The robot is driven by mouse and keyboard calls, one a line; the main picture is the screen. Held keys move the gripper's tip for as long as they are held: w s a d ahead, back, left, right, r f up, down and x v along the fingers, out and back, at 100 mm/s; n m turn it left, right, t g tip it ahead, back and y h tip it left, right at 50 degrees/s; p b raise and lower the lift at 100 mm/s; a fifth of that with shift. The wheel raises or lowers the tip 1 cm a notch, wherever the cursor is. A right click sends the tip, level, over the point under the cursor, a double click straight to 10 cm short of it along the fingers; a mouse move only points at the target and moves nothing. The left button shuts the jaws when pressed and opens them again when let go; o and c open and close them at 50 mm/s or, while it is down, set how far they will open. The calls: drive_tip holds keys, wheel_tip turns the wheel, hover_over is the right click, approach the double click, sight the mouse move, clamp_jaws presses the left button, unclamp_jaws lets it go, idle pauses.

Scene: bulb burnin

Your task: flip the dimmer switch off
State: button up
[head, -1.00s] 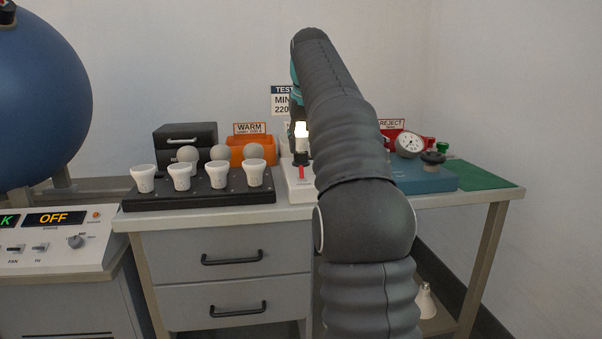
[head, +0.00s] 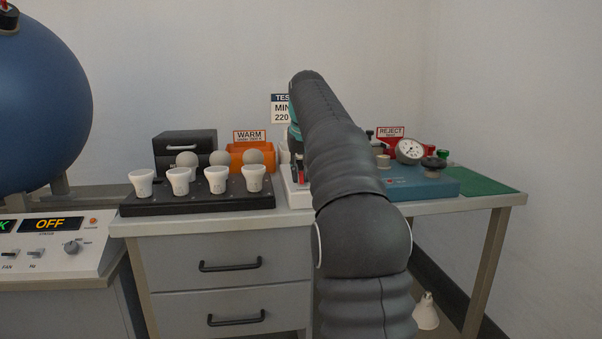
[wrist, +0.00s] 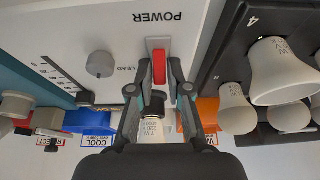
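In the wrist view a red switch (wrist: 159,68) sits in a pale plate on a white panel (wrist: 110,20) marked POWER. My gripper (wrist: 159,88) is at the switch, with its fingers apart on either side of it and nothing held. I cannot tell whether a finger touches the switch.
A grey knob (wrist: 100,64) is on the same panel. A black rack (head: 200,199) with several white bulbs stands to the left, an orange bin (head: 237,160) behind it. A blue gauge box (head: 425,185) and green mat (head: 487,185) are to the right.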

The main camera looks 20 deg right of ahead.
sight(300, 174)
clamp_jaws()
drive_tip(key=shift+f+b, duration=0.1)
drive_tip(key=shift+b, duration=0.35)
drive_tip(key=shift+s+f+t+b, duration=0.1)
drive_tip(key=shift+t+b, duration=0.3)
drive_tip(key=shift+b, duration=0.05)
drive_tip(key=t+b, duration=0.1)
drive_tip(key=b, duration=0.3)
drive_tip(key=s+t+h+b, duration=0.1)
drive_tip(key=t+b, duration=0.1)
drive_tip(key=b, duration=0.1)
drive_tip(key=shift+a+f+b, duration=0.15)
drive_tip(key=shift+b, duration=0.25)
drive_tip(key=shift+s+r+t+h, duration=0.3)
drive_tip(key=shift+r+t, duration=0.2)
drive_tip(key=shift+t, duration=0.3)
drive_tip(key=t, duration=0.2)
drive_tip(key=t+h, duration=0.1)
drive_tip(key=shift+s+a+f+t, duration=0.2)
drive_tip(key=shift+s+t, duration=0.2)
drive_tip(key=shift+s+a+t+b, duration=0.2)
drive_tip(key=shift+a+t+b, duration=0.1)
drive_tip(key=shift+t, duration=0.7)
drive_tip(key=shift+s+t+h, duration=0.1)
drive_tip(key=shift+t+h, duration=0.2)
drive_tip(key=shift+h, duration=0.1)
